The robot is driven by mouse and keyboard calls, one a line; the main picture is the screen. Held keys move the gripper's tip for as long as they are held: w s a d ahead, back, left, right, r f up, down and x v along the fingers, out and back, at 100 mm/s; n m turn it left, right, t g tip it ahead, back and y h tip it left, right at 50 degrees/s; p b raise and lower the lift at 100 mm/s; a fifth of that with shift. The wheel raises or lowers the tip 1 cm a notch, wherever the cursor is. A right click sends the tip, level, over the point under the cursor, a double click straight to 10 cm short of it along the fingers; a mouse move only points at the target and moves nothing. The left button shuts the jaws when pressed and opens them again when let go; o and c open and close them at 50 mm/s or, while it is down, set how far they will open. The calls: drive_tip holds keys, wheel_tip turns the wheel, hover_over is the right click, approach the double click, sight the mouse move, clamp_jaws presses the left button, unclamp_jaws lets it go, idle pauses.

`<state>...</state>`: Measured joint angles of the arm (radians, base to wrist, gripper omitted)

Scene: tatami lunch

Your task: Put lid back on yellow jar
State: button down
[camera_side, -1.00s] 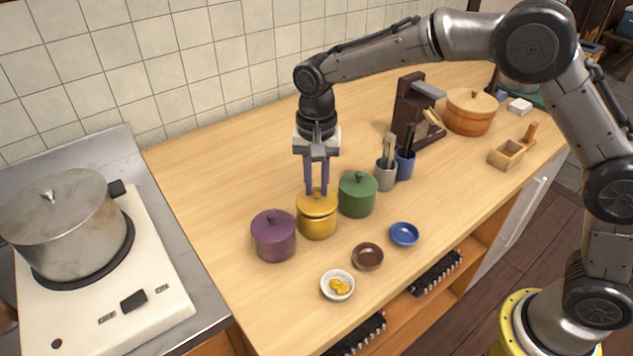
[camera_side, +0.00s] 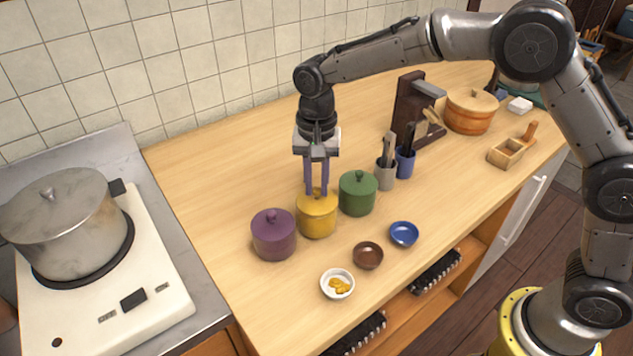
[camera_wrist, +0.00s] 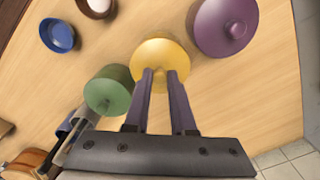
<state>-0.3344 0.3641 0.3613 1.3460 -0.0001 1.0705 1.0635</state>
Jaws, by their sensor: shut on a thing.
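The yellow jar (camera_side: 317,220) stands on the wooden counter between a purple jar and a green jar. Its yellow lid (camera_side: 317,199) sits on top of the jar, with no clear gap between them in the side view. My gripper (camera_side: 317,192) points straight down over the jar, its two fingers shut on the lid's knob. In the wrist view the yellow lid (camera_wrist: 161,57) lies under the fingertips of my gripper (camera_wrist: 160,72). The fingers hide the knob, and the lid hides the inside of the jar.
The lidded purple jar (camera_side: 274,238) is close on the left and the lidded green jar (camera_side: 357,195) close on the right. In front are a white bowl with yellow pieces (camera_side: 337,294), a brown bowl (camera_side: 367,256) and a blue bowl (camera_side: 404,234). Utensil cups (camera_side: 386,178) stand behind right.

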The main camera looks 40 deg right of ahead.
drive_tip(key=shift+c, duration=1)
unclamp_jaws()
drive_tip(key=shift+r, duration=3.5)
clamp_jaws()
